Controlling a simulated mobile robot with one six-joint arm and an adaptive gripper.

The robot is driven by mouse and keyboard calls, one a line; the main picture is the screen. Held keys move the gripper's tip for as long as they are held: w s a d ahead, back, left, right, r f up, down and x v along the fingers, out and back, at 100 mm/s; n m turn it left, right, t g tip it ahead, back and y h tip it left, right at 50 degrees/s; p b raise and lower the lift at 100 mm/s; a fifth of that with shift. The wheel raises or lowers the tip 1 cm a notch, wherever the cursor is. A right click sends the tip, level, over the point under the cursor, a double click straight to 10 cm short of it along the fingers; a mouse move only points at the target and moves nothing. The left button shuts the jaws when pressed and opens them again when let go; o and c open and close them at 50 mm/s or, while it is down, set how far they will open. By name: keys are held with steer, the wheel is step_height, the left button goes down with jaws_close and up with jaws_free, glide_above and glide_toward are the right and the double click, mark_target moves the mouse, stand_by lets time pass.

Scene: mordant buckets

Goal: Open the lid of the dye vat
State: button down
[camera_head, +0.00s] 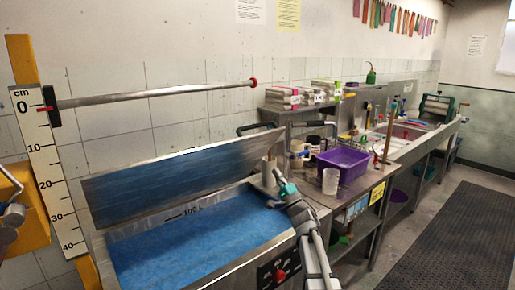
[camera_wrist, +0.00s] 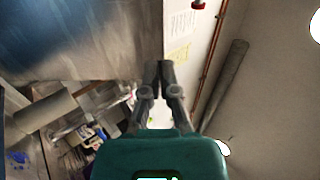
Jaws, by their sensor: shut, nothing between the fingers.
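The dye vat (camera_head: 262,247) is a steel tub with blue liquid inside and a "100 L" mark on its inner back wall. Its lid (camera_head: 180,170) stands tilted up along the back side, its blue-stained underside facing forward. My gripper (camera_head: 279,170) is at the right end of the vat, close to the lid's right end. In the wrist view the fingers (camera_wrist: 160,68) are together and empty, beside the edge of a blue-stained metal sheet, apparently the lid (camera_wrist: 75,35). I cannot tell whether they touch it.
A white cylinder (camera_head: 269,172) stands beside my gripper. To the right, a bench holds a purple basin (camera_head: 343,164) and a white cup (camera_head: 331,181). A horizontal bar (camera_head: 160,93) and a centimetre scale (camera_head: 47,165) are behind and left of the vat. The floor at right is clear.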

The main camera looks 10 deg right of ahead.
mark_target(254, 137)
steer(key=shift+s+a+n+y, duration=0.15)
steer(key=shift+n+y, duration=0.15)
steer(key=shift+y, duration=0.4)
steer(key=shift+r, duration=0.1)
steer(key=p+x, duration=0.4)
steer(key=x, duration=0.3)
steer(key=p+x, duration=0.5)
steer(key=x, duration=0.1)
steer(key=shift+w+a, duration=0.15)
steer(key=shift+w, duration=0.35)
steer(key=shift+r, duration=0.1)
steer(key=shift+w+a, duration=0.1)
